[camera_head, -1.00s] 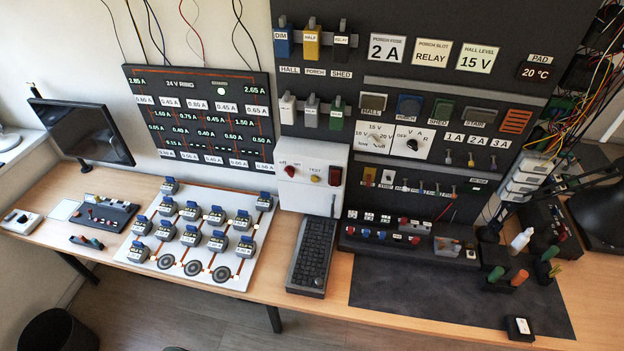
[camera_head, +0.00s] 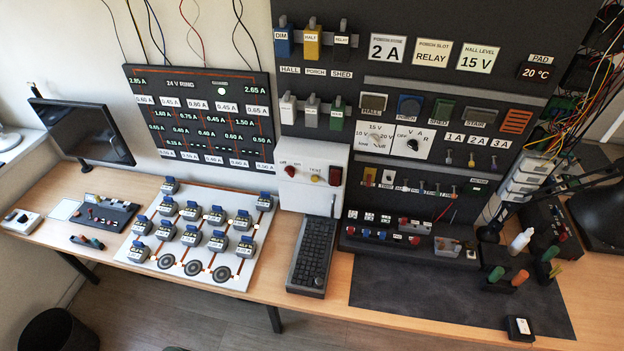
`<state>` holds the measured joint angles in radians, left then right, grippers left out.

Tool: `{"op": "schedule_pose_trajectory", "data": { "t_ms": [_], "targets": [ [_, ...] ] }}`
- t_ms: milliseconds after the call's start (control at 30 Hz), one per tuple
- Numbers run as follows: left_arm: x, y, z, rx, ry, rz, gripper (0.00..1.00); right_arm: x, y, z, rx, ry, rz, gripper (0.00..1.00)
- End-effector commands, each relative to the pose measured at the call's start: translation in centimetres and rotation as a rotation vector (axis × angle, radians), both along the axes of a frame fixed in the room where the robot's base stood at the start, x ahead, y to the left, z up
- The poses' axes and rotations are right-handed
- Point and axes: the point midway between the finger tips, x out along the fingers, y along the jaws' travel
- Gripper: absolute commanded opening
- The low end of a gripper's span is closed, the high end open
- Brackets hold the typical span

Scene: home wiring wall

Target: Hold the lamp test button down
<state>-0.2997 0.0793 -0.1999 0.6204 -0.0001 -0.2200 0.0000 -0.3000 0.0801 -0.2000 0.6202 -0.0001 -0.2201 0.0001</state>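A white control box (camera_head: 313,202) is mounted low on the dark wall panel, near the middle of the view. A small yellow button (camera_head: 315,178) sits at its centre under a label that seems to read TEST. To its left on the box is a red knob (camera_head: 290,171) with on/off lettering. To its right is a red rocker switch (camera_head: 335,176) in a dark frame. Nothing touches the yellow button. Neither of my grippers is in view.
A black keyboard (camera_head: 312,256) lies on the wooden desk below the box. A white board (camera_head: 175,260) with several blue-topped modules lies to the left. A dark mat (camera_head: 430,300) to the right is mostly clear. The space in front of the box is free.

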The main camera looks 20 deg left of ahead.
Motion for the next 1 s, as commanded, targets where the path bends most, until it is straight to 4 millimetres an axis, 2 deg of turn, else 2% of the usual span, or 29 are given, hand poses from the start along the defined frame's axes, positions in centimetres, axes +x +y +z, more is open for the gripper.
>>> {"op": "schedule_pose_trajectory", "data": {
  "t_ms": [367, 400, 533, 567, 1000],
  "targets": [
    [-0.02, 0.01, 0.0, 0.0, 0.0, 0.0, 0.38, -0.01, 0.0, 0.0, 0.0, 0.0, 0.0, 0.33],
    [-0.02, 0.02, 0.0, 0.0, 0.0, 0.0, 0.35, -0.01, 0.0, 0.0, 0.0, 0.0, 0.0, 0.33],
    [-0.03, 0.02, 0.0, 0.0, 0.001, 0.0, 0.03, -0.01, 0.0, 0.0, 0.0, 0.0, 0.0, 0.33],
    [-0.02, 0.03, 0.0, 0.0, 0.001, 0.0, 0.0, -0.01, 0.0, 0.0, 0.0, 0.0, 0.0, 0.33],
    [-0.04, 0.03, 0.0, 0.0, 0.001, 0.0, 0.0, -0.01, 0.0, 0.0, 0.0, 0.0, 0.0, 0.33]
  ]
}}
